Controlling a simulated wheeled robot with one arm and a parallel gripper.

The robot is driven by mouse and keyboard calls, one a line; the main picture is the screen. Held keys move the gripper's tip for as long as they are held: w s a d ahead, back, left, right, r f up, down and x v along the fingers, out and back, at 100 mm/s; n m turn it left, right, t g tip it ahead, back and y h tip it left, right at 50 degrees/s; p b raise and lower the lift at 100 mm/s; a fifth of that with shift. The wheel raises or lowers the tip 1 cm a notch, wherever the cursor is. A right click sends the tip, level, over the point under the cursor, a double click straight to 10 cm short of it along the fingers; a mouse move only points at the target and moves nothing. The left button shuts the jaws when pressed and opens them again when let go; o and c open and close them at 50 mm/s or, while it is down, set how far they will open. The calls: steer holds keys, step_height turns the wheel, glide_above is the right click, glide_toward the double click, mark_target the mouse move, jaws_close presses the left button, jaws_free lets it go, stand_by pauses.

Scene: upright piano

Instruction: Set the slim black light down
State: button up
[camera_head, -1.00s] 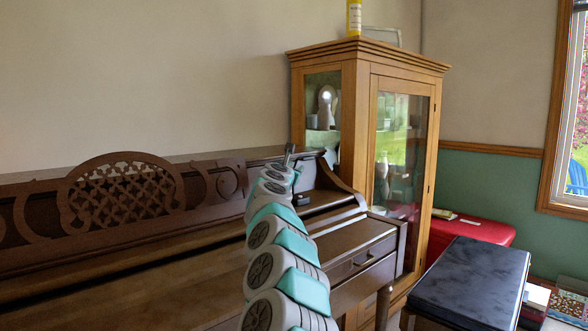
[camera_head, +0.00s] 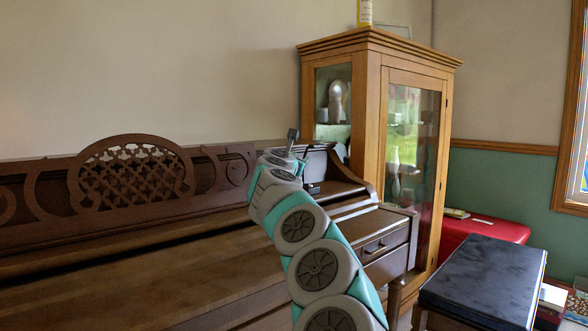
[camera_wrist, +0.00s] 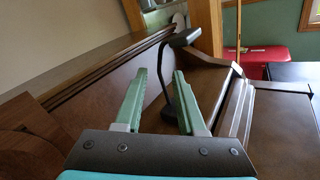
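The slim black light shows in the wrist view with its dark flat head (camera_wrist: 185,37) at the top and a thin curved neck (camera_wrist: 164,75) below. It looks upright over the brown piano (camera_wrist: 90,85). My gripper (camera_wrist: 160,76) is open, with green fingers spread on either side of the neck. The neck's lower part runs close to the right finger; I cannot tell whether they touch.
The upright piano (camera_head: 130,250) fills the left and middle, with a carved music stand (camera_head: 130,172). A wooden glass cabinet (camera_head: 372,130) stands just beyond its right end. A black-topped bench (camera_head: 482,280) and a red chest (camera_head: 490,230) are at the right.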

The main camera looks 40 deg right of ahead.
steer(key=shift+b+v, duration=0.65)
steer(key=shift+v, duration=1.8)
